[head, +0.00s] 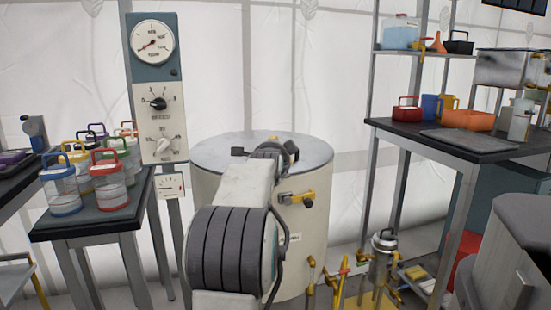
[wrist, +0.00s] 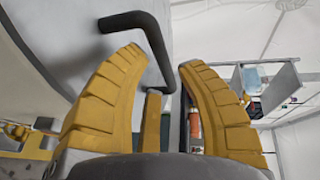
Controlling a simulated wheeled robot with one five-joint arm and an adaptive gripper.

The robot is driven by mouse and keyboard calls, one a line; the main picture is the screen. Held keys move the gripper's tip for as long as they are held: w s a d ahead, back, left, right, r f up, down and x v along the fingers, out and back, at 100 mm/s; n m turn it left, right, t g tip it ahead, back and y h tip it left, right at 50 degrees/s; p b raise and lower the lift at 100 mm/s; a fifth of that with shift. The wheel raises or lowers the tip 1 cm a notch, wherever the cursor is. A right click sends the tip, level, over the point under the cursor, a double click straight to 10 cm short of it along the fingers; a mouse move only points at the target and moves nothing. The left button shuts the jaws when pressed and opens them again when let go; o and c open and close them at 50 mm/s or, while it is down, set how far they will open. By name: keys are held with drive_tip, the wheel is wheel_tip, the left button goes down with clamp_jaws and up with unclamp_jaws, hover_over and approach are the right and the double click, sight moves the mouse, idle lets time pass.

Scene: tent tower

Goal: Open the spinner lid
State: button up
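The spinner is a large cream drum (head: 312,240) with a round grey lid (head: 222,148) on top, lying flat and closed. A yellow latch with a dark knob (head: 307,200) sits on its front side. In the wrist view the lid (wrist: 72,38) fills the upper left, and a dark bent handle (wrist: 140,20) crosses toward my gripper. My gripper (wrist: 162,57) is open, with its two yellow fingers apart. The handle's lower part runs down in the gap between them; I cannot tell whether either finger touches it. In the head view my arm hides most of the gripper.
A control post with dials (head: 155,100) stands left of the drum. A side table (head: 95,225) holds several colourful lidded jars. On the right, a dark-topped bench (head: 400,128) holds bins and cups. Yellow fittings (head: 340,275) and a metal canister (head: 381,255) stand on the floor right of the drum.

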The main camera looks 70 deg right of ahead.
drive_tip(key=shift+x, duration=1.7)
drive_tip(key=shift+o, duration=0.2)
clamp_jaws()
